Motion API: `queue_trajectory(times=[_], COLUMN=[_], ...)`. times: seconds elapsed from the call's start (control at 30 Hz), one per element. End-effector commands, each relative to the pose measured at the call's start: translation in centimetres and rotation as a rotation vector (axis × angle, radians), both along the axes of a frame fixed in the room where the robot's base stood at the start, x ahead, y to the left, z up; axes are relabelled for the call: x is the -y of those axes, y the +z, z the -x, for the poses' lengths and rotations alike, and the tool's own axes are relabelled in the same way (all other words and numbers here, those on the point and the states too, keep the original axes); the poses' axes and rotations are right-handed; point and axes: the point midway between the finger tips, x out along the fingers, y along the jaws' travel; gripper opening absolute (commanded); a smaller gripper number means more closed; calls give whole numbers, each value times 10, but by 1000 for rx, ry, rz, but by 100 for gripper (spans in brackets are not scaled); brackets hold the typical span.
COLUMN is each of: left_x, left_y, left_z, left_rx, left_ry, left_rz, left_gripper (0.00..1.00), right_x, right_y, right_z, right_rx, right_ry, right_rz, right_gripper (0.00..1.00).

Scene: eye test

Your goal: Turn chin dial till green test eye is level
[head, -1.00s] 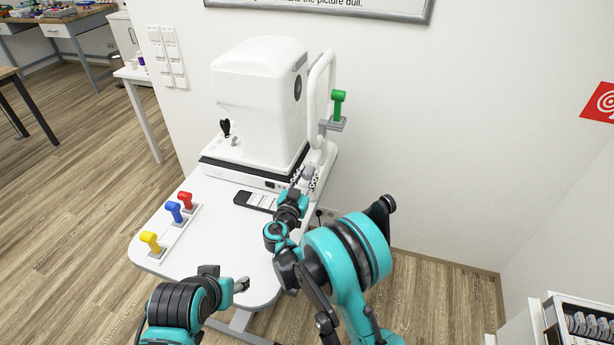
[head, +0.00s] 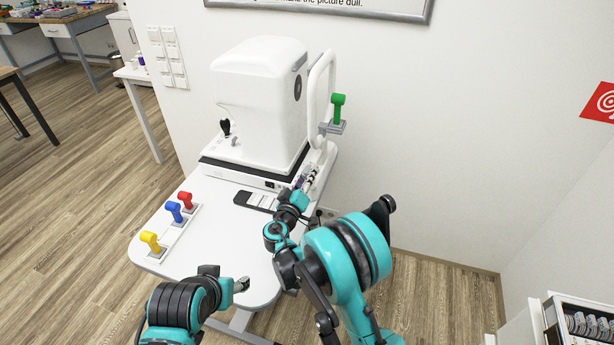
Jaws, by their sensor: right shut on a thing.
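The green test eye (head: 338,106) stands upright on the grey chin rest (head: 332,127) at the white headrest frame (head: 318,90), right of the white eye-test machine (head: 258,100). I cannot tell whether it is exactly level with the dark round spot (head: 297,88) on the machine's side. My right gripper (head: 311,178) is at the foot of the frame, below the chin rest, and shut on the chin dial, which its fingers mostly hide. My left gripper (head: 241,285) is over the table's front edge, apart from everything; its fingers are too small to read.
Red (head: 185,200), blue (head: 174,211) and yellow (head: 151,242) test eyes stand in a row on the white table (head: 215,235). A dark phone-like thing (head: 256,201) lies beside my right forearm. The wall is close behind the machine.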

Motion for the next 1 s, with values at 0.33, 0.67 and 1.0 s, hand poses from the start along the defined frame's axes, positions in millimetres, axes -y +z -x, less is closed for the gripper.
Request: queue_trajectory(times=[0.33, 0.67, 1.0], left_x=[0, 0, 0], left_y=[0, 0, 0], left_z=[0, 0, 0], left_rx=[0, 0, 0], left_ry=[0, 0, 0], left_rz=[0, 0, 0], left_gripper=[52, 52, 52], right_x=[0, 0, 0], right_y=[0, 0, 0], right_z=[0, 0, 0], right_rx=[-29, -32, -32], right_ry=[1, 1, 1], right_rz=[92, 101, 100], right_gripper=[0, 0, 50])
